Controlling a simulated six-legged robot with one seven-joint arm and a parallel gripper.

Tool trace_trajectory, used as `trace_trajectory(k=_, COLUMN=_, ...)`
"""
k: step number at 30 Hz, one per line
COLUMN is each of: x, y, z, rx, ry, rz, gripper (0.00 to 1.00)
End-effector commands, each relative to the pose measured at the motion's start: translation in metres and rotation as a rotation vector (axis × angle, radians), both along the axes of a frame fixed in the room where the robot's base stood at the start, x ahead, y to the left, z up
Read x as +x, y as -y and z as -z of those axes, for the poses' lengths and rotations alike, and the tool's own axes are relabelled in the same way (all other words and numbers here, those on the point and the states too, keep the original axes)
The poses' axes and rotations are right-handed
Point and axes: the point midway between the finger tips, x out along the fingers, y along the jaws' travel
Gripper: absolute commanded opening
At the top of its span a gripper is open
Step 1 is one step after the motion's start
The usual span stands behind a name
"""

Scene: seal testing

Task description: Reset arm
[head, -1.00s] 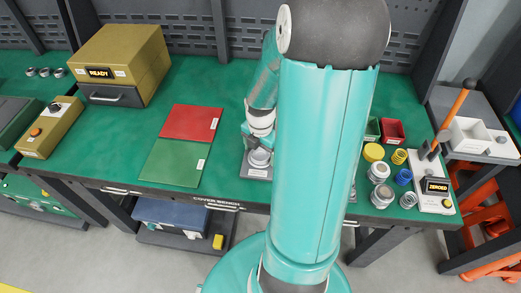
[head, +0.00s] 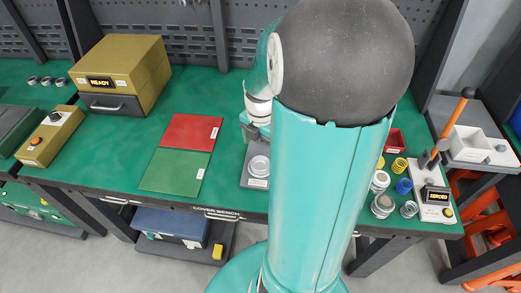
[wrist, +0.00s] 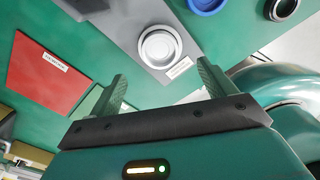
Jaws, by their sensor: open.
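My gripper (wrist: 160,92) is open in the wrist view, with its two green fingers spread and nothing between them. It is above the bench, near a round metal piece (wrist: 160,48) on a grey plate (wrist: 118,18). In the head view that metal piece (head: 258,166) sits on the grey plate (head: 247,180) just left of my teal arm. The gripper is mostly hidden behind my arm in the head view.
Red mat (head: 192,131) and green mat (head: 175,170) lie left of the plate. A mustard box marked READY (head: 125,60) stands at the back left. Springs, caps, a red bin (head: 395,140) and a lever device marked ZEROED (head: 436,196) crowd the right.

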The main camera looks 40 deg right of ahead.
Motion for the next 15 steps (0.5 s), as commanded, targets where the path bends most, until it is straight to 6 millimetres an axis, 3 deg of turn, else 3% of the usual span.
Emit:
trace_trajectory(k=4, x=0.0002, y=-0.0001, z=-0.0111, rx=-0.001, ry=0.001, rz=0.0, gripper=0.83)
trace_trajectory(k=15, x=0.0014, y=-0.0041, z=-0.0152, rx=-0.008, ry=0.004, rz=0.019, gripper=0.83)
